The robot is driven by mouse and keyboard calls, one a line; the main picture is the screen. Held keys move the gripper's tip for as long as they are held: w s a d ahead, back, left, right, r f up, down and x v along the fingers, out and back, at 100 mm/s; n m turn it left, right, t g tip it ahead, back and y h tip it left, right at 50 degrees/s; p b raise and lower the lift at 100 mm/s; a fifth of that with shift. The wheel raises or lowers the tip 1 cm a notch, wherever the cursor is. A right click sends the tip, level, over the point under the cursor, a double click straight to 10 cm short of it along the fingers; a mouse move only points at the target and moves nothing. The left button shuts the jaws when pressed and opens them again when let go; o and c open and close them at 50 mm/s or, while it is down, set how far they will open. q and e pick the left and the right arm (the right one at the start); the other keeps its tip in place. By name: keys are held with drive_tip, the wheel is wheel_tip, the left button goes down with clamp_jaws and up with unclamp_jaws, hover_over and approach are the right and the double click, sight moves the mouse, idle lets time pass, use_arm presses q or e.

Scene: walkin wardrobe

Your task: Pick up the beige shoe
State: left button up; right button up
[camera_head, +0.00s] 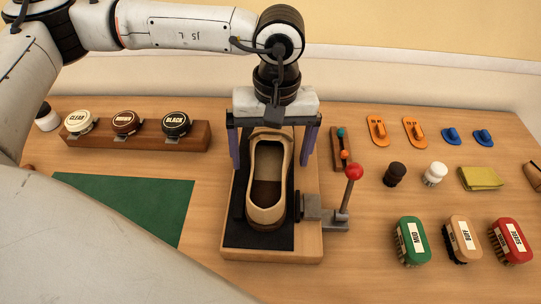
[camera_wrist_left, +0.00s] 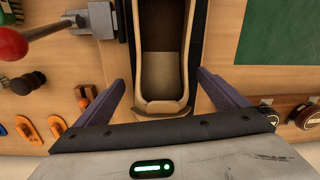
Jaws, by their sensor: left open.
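The beige shoe (camera_head: 267,192) sits upright, sole down, on a wooden stand with a dark pad (camera_head: 252,238) in the middle of the table. My left gripper (camera_head: 271,160) points down over the far end of the shoe. Its two purple fingers stand apart, one on each side of the shoe, and a gap shows on both sides. In the left wrist view the shoe (camera_wrist_left: 163,70) lies between the open fingers. My right gripper is in neither view.
A red-knobbed lever (camera_head: 354,172) with a metal clamp block stands close to the right of the shoe. Polish tins sit on a wooden rack (camera_head: 193,141) at left, behind a green mat (camera_head: 130,205). Labelled brushes (camera_head: 411,241), orange and blue pieces and a yellow cloth (camera_head: 481,178) lie at right.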

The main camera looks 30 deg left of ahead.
use_arm(q)
drive_tip(key=c, duration=1.4)
drive_tip(key=shift+r, duration=0.1)
